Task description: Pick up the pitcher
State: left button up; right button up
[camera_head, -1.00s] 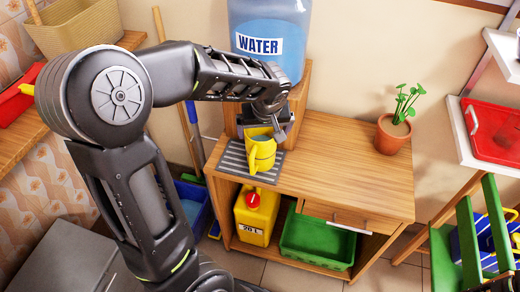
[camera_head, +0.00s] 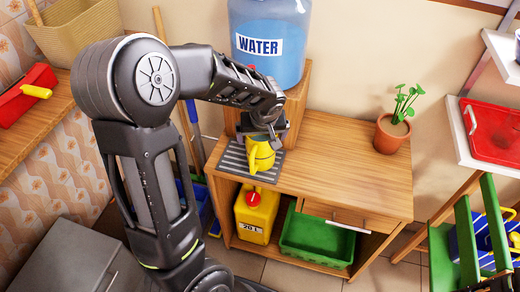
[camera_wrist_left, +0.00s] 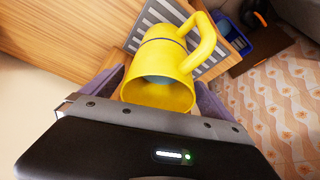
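The yellow pitcher (camera_head: 261,157) stands on the grey slatted drip tray (camera_head: 234,161) below the water dispenser (camera_head: 268,45). My left gripper (camera_head: 266,130) is at the pitcher's upper part, coming from above and behind. In the left wrist view the pitcher (camera_wrist_left: 160,88) lies between the two open fingers, one on each side, with its mouth toward the camera and the handle at the upper right. The fingertips are partly hidden, and contact is hard to tell. My right gripper is not in view.
The wooden cabinet (camera_head: 345,150) has free top space right of the tray. A potted plant (camera_head: 392,133) stands at its right end. A yellow jerrycan (camera_head: 256,214) and a green crate (camera_head: 316,239) sit below. A green chair (camera_head: 470,230) stands at the right.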

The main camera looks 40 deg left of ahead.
pick_arm(q)
jog(key=c, duration=1.9)
jog(key=shift+r, duration=0.15)
jog(key=shift+s+d+r+b, duration=0.55)
jog(key=shift+s+d+b, duration=0.35)
jog(key=shift+s+d, duration=1.25)
jog(key=shift+s+d+r+b, duration=0.55)
jog(key=shift+s+d+b, duration=0.35)
jog(key=shift+s+d, duration=1.2)
jog(key=shift+s+d+r+b, duration=0.55)
jog(key=shift+s+d+b, duration=0.35)
jog(key=shift+s+d, duration=1.2)
jog(key=shift+s+a, duration=0.35)
